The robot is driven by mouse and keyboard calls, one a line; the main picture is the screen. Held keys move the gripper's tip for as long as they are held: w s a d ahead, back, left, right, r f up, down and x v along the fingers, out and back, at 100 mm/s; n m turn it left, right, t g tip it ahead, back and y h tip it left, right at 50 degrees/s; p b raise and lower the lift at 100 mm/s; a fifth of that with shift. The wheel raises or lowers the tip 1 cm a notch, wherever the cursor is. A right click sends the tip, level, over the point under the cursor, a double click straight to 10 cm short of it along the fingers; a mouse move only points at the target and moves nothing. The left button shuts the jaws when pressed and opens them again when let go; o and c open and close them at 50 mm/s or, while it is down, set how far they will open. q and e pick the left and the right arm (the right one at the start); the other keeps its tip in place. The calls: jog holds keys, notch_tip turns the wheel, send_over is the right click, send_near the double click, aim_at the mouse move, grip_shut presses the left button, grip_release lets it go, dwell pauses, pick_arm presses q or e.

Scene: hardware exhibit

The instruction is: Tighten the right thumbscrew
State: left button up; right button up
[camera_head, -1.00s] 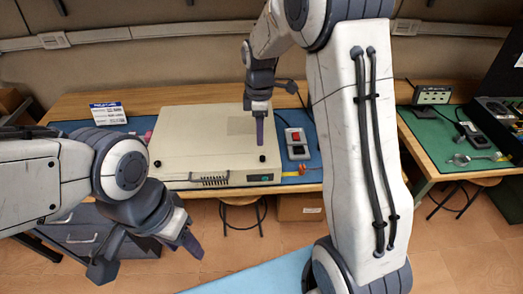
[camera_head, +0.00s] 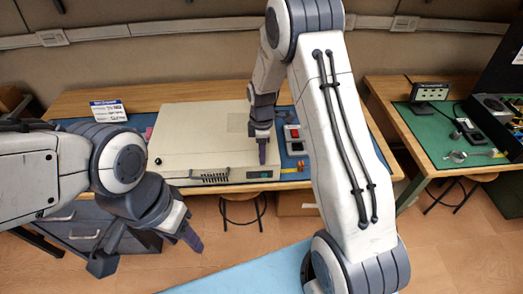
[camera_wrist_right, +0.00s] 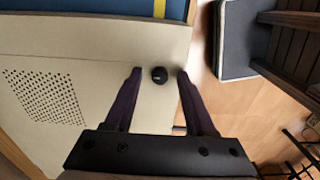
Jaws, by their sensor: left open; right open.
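The right thumbscrew (camera_wrist_right: 159,74) is a small round black knob on the beige instrument case (camera_head: 205,125). In the right wrist view it sits between the tips of my right gripper (camera_wrist_right: 159,72), with a gap on both sides. In the head view my right gripper (camera_head: 262,158) points down at the case's front right corner and hides this knob. The right gripper is open and empty. Another black knob (camera_head: 159,161) shows at the case's front left. My left gripper (camera_head: 191,240) is open and empty, in front of the bench and well away from the case.
The case stands on a blue mat on a wooden bench (camera_head: 75,102). A small device with a red part (camera_head: 293,139) is just right of the case. A white-blue sign (camera_head: 109,111) stands at the back left. A second bench with a green mat (camera_head: 425,130) is at the right.

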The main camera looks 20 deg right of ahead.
grip_shut()
